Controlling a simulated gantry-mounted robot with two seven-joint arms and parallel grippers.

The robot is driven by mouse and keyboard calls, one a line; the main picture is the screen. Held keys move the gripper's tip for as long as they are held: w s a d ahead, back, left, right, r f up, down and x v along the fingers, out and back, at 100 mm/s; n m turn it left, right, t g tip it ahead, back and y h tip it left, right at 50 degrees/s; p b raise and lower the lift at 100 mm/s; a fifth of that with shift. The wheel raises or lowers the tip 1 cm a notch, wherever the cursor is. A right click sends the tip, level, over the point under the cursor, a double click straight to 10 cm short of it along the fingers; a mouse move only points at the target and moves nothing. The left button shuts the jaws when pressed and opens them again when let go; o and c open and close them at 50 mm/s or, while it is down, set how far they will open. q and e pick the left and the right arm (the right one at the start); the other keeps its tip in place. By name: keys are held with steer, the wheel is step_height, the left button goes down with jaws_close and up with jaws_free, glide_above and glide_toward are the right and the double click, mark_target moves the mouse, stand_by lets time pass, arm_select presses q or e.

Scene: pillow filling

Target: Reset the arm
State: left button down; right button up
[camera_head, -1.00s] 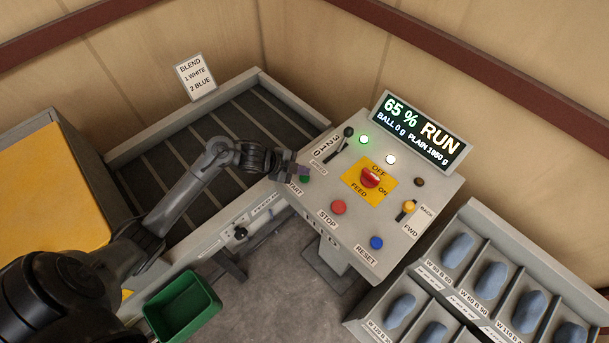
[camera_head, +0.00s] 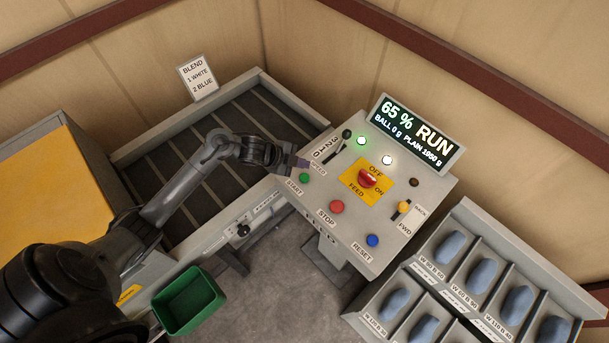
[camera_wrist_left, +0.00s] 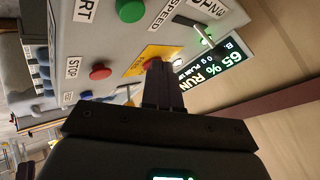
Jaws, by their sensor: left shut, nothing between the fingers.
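My left gripper (camera_head: 301,163) is shut and empty. In the head view it hovers at the left edge of the grey control panel (camera_head: 338,247), just above the green START button (camera_head: 304,178) and beside the SPEED lever slot (camera_head: 332,153). In the left wrist view the shut fingers (camera_wrist_left: 157,70) point at the panel, with the green button (camera_wrist_left: 130,10) and the red STOP button (camera_wrist_left: 100,71) near them. The display (camera_head: 418,132) reads 65 % RUN, BALL 0 g. The right gripper is not in view.
The panel also carries a red FEED knob (camera_head: 369,178), a blue RESET button (camera_head: 372,240) and a yellow BACK/FWD switch (camera_head: 404,207). A slatted conveyor bed (camera_head: 225,150) lies behind my arm. A green bin (camera_head: 188,302) stands below. A rack (camera_head: 448,302) holds several blue-grey pieces.

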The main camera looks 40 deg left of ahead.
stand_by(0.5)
arm_select(q)
steer(key=shift+s+f, duration=0.2)
steer(key=shift+s, duration=0.1)
steer(key=s+d+f+n+g+p, duration=0.2)
steer(key=s+d+f+p, duration=0.2)
steer(key=s+d, duration=1)
steer(key=s+a+r+n+g+y+p, duration=0.1)
steer(key=s+r+n+y, duration=0.3)
steer(key=s+r+n, duration=0.6)
step_height(320, 180, up, 3)
steer(key=shift+s+a+r+n+g+p, duration=0.1)
steer(key=shift+s+a+n+g+p, duration=0.25)
steer(key=shift+n+g+p, duration=0.25)
